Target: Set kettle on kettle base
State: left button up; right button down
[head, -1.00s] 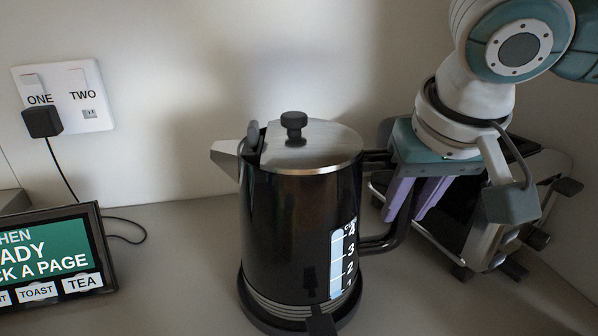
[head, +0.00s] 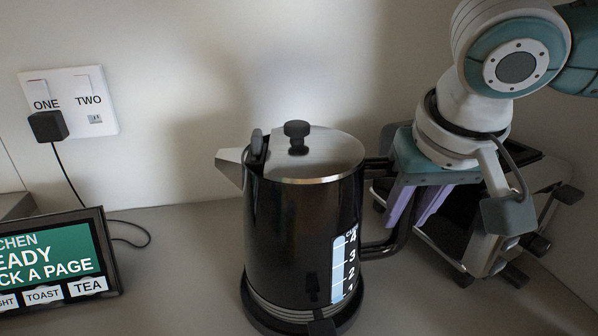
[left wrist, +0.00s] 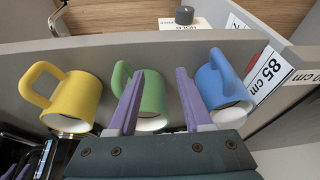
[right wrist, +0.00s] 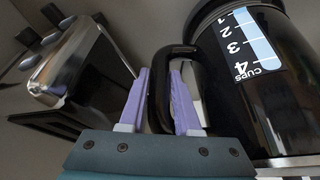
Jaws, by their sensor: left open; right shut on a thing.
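The black kettle (head: 290,230) with a steel lid and a spout to the left stands upright at the middle of the head view. Its round black base (head: 262,318) shows directly under it; I see no clear gap, but the lower edge is partly cut off. My right gripper (head: 402,208) is shut on the kettle's black handle (head: 378,248), on the kettle's right side. In the right wrist view the purple fingers (right wrist: 160,95) are on either side of the handle (right wrist: 160,62). My left gripper (left wrist: 155,82) is open and empty, away from the kettle, above several mugs.
A toaster (head: 490,245) stands right behind my right gripper, close to it. A tablet screen (head: 50,265) is at the left, and a wall socket (head: 95,105) holds a black plug. Yellow (left wrist: 75,98), green (left wrist: 152,98) and blue (left wrist: 222,85) mugs are by my left gripper.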

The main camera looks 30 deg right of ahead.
pick_arm(q)
jog(key=shift+a+r, duration=0.1)
pick_arm(e)
jog(key=shift+w+r, duration=0.1)
jog(key=shift+r, duration=0.05)
pick_arm(q)
jog(key=shift+r, duration=0.2)
pick_arm(e)
jog(key=shift+a, duration=0.1)
pick_arm(q)
jog(key=shift+r+p, duration=0.35)
jog(key=shift+p, duration=0.2)
